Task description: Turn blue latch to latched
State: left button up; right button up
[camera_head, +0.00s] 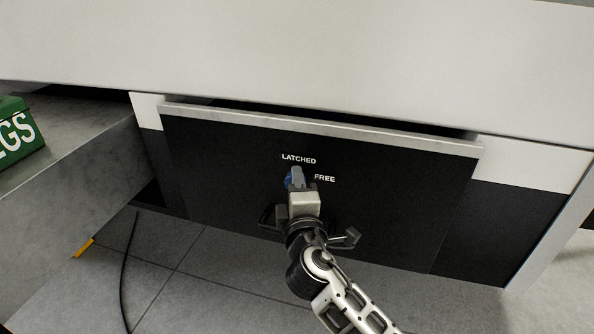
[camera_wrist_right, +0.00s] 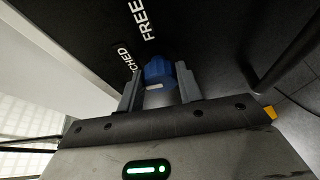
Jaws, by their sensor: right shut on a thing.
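The blue latch (camera_head: 290,179) is a small knob on the black front panel (camera_head: 225,165), just below the white word LATCHED (camera_head: 299,159) and left of the word FREE (camera_head: 325,178). My right gripper (camera_head: 299,188) is at the latch and partly covers it. In the right wrist view the blue latch (camera_wrist_right: 158,70) sits between the two grey fingers of my right gripper (camera_wrist_right: 159,88), which is shut on it. A pale mark shows on the knob. Which word the latch points at is hard to tell. My left gripper is not in view.
A dark bar handle (camera_wrist_right: 284,58) stands out from the panel near my right gripper. A white worktop edge (camera_head: 300,60) overhangs the panel. A grey bench (camera_head: 75,190) with a green box (camera_head: 18,135) is at the left. A black cable (camera_head: 126,270) lies on the tiled floor.

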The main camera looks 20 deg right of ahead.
jog(key=shift+n+p, duration=0.3)
jog(key=shift+p, duration=0.1)
jog(key=o, duration=1)
